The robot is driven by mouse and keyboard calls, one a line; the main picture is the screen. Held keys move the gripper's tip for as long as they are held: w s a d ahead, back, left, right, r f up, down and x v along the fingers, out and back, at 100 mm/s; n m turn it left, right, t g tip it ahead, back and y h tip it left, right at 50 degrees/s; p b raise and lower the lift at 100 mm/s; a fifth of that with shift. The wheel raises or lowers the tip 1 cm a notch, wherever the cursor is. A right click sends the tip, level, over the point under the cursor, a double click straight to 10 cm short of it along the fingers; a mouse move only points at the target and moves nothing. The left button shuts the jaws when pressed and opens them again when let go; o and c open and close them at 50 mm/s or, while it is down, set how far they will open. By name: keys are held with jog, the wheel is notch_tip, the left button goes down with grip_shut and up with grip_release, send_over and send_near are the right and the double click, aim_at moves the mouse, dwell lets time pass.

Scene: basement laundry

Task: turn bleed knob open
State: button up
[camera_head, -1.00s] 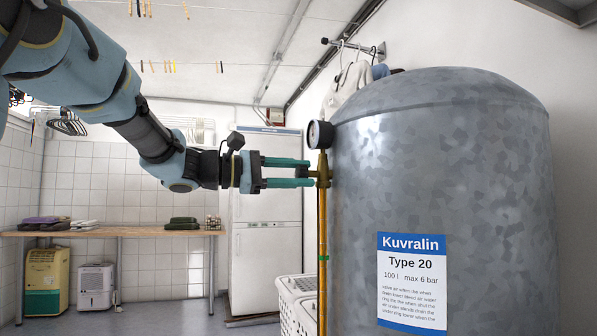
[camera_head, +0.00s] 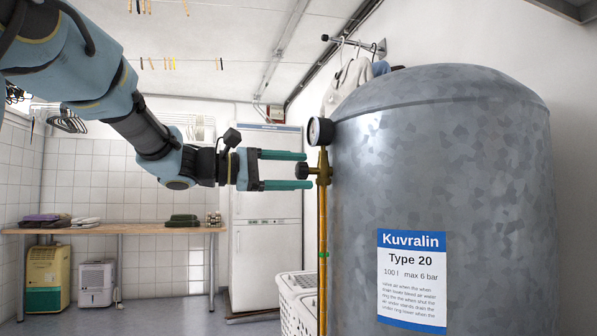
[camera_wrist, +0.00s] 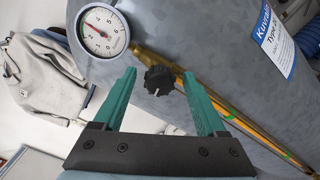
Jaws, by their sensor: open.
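The black bleed knob (camera_head: 302,171) sits on a brass valve (camera_head: 323,171) at the left side of the grey tank (camera_head: 440,160). In the wrist view the dark, lobed knob (camera_wrist: 159,80) has a pale mark on its face and lies between the fingertips, nearer the left one. My gripper (camera_head: 306,170) is open, with its green fingers above and below the knob in the head view. Gaps show between the knob and both fingers, so neither seems to touch it. The wrist view also shows my gripper (camera_wrist: 160,84) empty.
A pressure gauge (camera_head: 320,131) sits just above the valve, close to the upper finger. A brass pipe (camera_head: 323,230) runs down below it. White baskets (camera_head: 297,295) stand below, and a white fridge (camera_head: 267,220) stands behind. A wooden table (camera_head: 130,229) is at the back left.

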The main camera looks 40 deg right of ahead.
jog(key=v, duration=1)
jog(key=shift+a, duration=0.1)
jog(key=w+a+f+n+t+y, duration=0.1)
jog(key=w+a+f+t+y, duration=0.2)
jog(key=a+f, duration=0.7)
jog(key=a+f+n+t+y, duration=0.15)
jog(key=a+f+y, duration=0.4)
jog(key=f, duration=1.05)
jog(key=s+a+f+m+t+y, duration=0.2)
jog(key=a+f+m+y, duration=0.15)
jog(key=a+f, duration=0.6)
jog(key=s+a+f+m+t+y, duration=0.2)
jog(key=a+f+y, duration=0.35)
jog(key=a, duration=0.75)
notch_tip(320, 180, up, 28)
jog(key=p, duration=2.8)
jog(key=shift+w+d+h, duration=0.25)
jog(key=shift+d+h, duration=0.15)
jog(key=shift+h, duration=0.05)
